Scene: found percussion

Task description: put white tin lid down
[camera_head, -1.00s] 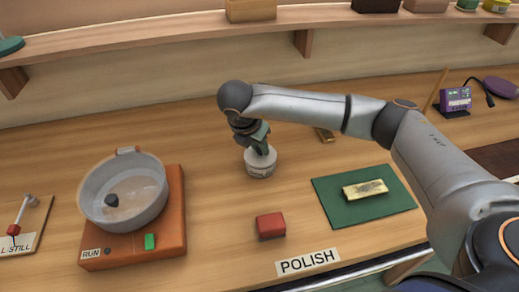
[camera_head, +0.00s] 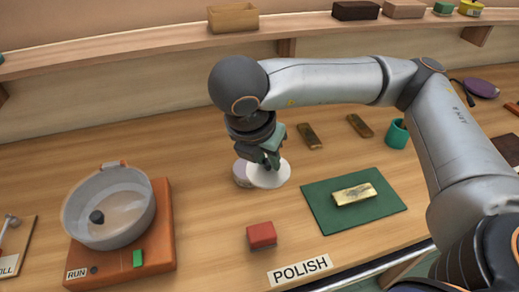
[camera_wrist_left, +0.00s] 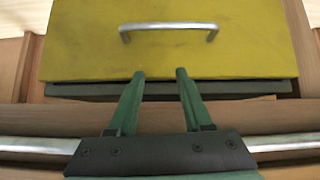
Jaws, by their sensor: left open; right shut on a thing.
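The white tin lid (camera_head: 270,176) is a pale disc in the head view, held by my right gripper (camera_head: 268,162). My right gripper is shut on it from above. The tin (camera_head: 240,174) stands on the bench just left of the lid and is partly hidden by the lid and gripper. I cannot tell whether the lid touches the tin or the bench. My left gripper (camera_wrist_left: 160,76) is open and empty in the left wrist view, before a yellow drawer front (camera_wrist_left: 185,55) with a metal handle (camera_wrist_left: 168,28).
A bowl (camera_head: 108,207) sits on an orange base (camera_head: 160,235) at left. A red block (camera_head: 262,235) lies in front. A green mat (camera_head: 325,217) with a gold bar (camera_head: 354,194) is at right. Brown bars (camera_head: 309,136) and a teal cup (camera_head: 397,134) are behind it.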

